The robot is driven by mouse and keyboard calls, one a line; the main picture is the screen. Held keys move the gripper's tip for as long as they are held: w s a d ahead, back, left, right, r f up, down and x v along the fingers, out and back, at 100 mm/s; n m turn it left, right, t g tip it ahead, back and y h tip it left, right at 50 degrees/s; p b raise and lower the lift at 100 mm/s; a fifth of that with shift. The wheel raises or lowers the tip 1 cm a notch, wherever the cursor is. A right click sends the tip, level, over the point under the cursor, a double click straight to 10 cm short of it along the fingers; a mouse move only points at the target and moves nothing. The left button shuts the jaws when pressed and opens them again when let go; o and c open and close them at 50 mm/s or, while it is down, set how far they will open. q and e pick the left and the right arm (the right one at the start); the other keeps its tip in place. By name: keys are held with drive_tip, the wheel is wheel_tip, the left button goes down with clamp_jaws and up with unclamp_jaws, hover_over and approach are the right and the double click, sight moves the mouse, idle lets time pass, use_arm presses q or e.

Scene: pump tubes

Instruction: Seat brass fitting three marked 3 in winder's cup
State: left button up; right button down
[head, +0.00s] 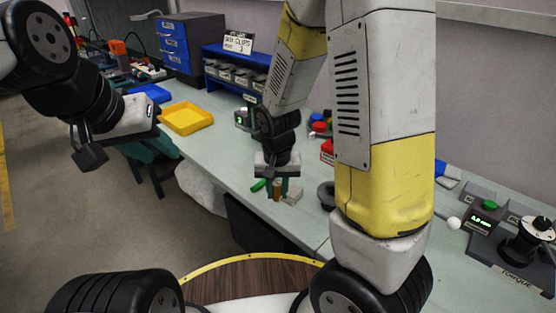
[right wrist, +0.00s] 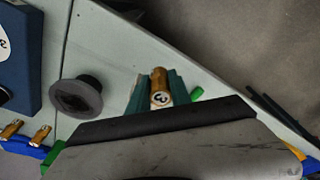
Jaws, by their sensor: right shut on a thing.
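My right gripper (head: 277,190) is shut on a brass fitting (head: 277,189) above the bench, near its front edge. In the right wrist view the fitting (right wrist: 159,90) stands between the teal fingertips, and a dark mark that looks like a 3 shows on its end. A dark grey round part with a wide flange and a hollow (right wrist: 80,97) stands on the bench to the left; it also shows in the head view (head: 326,194), partly behind my right arm. I cannot tell whether it is the winder's cup. My left gripper (head: 90,152) is off the bench at left, its opening unclear.
A torque station (head: 520,250) with a black knob stands at the right. A yellow tray (head: 188,118) and blue drawers (head: 175,42) are at the back left. Two more brass fittings (right wrist: 25,132) show at the wrist view's left edge.

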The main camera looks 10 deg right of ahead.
drive_tip(key=w+d, duration=0.2)
drive_tip(key=w, duration=0.2)
drive_tip(key=w+d+f, duration=0.1)
drive_tip(key=w+d, duration=0.1)
drive_tip(key=w, duration=0.2)
drive_tip(key=w+d, duration=0.2)
drive_tip(key=w, duration=0.2)
drive_tip(key=shift+w+d+f, duration=0.15)
drive_tip(key=shift+w, duration=0.25)
drive_tip(key=shift+f, duration=1.8)
drive_tip(key=shift+f, duration=0.1)
drive_tip(key=c, duration=1.2)
unclamp_jaws()
drive_tip(key=shift+o, duration=0.2)
